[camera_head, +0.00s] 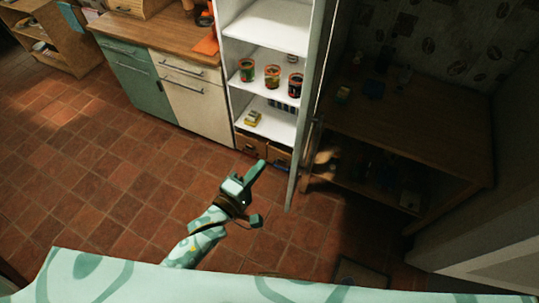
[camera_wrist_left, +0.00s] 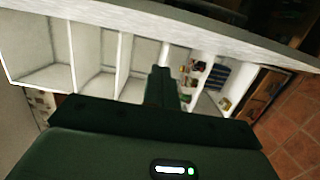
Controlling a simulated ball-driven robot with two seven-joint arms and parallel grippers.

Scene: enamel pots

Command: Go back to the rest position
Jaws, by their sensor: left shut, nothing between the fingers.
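My left gripper (camera_head: 258,170) is in the middle of the head view, in front of the lower part of the tall white cabinet and above the tiled floor. Its fingers are together with nothing between them. In the left wrist view the shut fingers (camera_wrist_left: 162,88) stand up in the middle, with the cabinet shelves behind them. They hide part of the shelves. My right gripper is not in view.
The white cabinet (camera_head: 262,57) stands open, its door (camera_head: 309,110) swung out beside my left gripper. Several cans (camera_head: 272,76) are on a shelf. Drawers (camera_head: 250,144) are at the bottom. A dark wooden table (camera_head: 420,125) is right. Tiled floor (camera_head: 110,200) is clear at left.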

